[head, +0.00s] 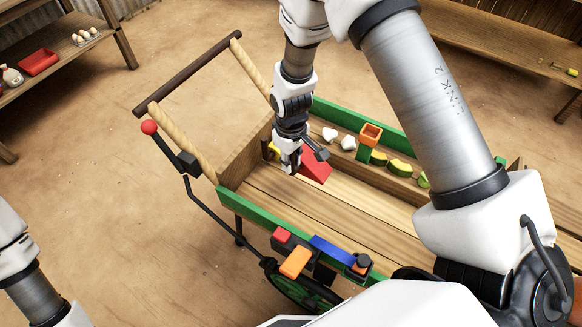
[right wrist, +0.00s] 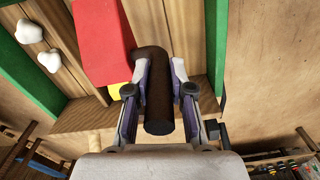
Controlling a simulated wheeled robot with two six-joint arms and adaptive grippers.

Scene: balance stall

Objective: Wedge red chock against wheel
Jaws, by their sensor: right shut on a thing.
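The red chock (head: 317,167) is a red wedge-shaped block inside the cart bed, near its handle end. It also shows at the upper left of the right wrist view (right wrist: 100,40). My right gripper (head: 292,166) is over the bed beside the chock. In the right wrist view its fingers (right wrist: 160,78) are closed on a dark brown bent rod (right wrist: 158,112) that appears joined to the chock as its handle. I cannot tell whether the chock touches the bed. A cart wheel (head: 306,293) shows partly below the near green side, mostly hidden. My left gripper is outside the view.
The wooden cart (head: 262,208) has green sides and a push handle (head: 190,72). A lever with a red knob (head: 149,127) stands at its left. Red, orange and blue blocks sit along the near side. Bare floor (head: 100,190) lies left of the cart.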

